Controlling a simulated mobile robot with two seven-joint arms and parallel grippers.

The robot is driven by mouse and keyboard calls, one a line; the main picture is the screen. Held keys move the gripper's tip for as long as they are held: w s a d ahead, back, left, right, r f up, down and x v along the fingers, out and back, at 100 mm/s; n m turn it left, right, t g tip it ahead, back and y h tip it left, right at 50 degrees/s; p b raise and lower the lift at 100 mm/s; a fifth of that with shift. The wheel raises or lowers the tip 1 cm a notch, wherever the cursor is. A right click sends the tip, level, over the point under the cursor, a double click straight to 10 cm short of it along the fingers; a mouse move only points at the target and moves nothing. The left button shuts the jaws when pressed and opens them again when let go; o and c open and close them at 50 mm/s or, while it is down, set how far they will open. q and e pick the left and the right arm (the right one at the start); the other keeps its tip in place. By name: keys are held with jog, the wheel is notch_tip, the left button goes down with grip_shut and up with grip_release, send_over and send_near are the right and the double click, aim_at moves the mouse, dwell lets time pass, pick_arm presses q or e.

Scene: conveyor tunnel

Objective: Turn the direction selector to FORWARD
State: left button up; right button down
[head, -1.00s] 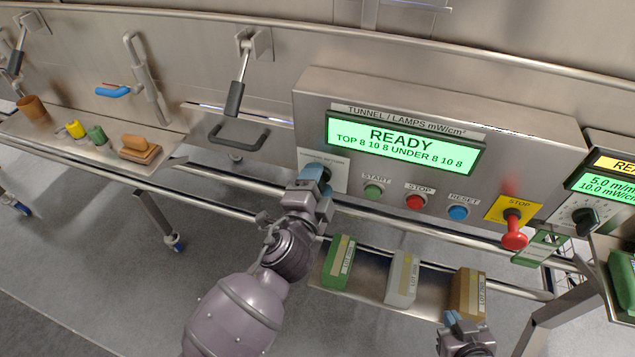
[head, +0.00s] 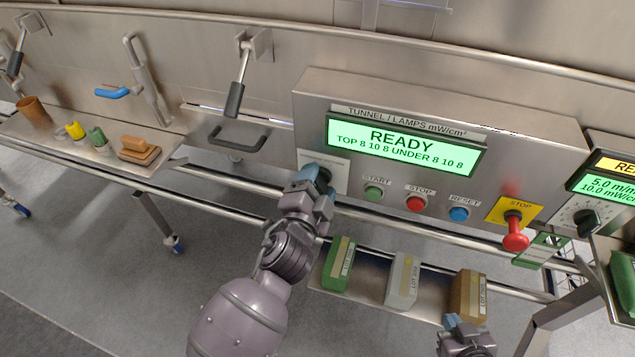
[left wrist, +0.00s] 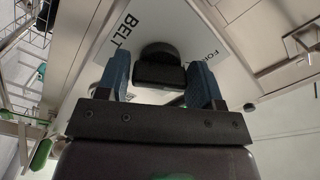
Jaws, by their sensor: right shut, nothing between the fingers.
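The direction selector is a black knob (left wrist: 160,68) on a white plate with "BELT" and a partly hidden label starting "FOR" in the left wrist view. In the head view the dark knob (head: 324,175) shows just past my left fingertips, below the display. My left gripper (head: 309,180) is open at the knob. Its blue fingers (left wrist: 160,82) stand apart on either side of the knob, with a narrow gap at least on the left. I cannot tell which label the knob points to. My right gripper (head: 454,321) is shut and empty at the lower right.
START (head: 373,192), STOP (head: 415,203) and RESET (head: 459,213) buttons sit right of the selector. A red emergency stop (head: 515,238) is further right. The display (head: 401,142) reads READY. A shelf with green, grey and brown LOT blocks (head: 402,280) lies below.

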pick_arm(q)
jog(key=shift+o, duration=1.4)
jog(key=v, duration=1)
jog(key=shift+s, duration=0.4)
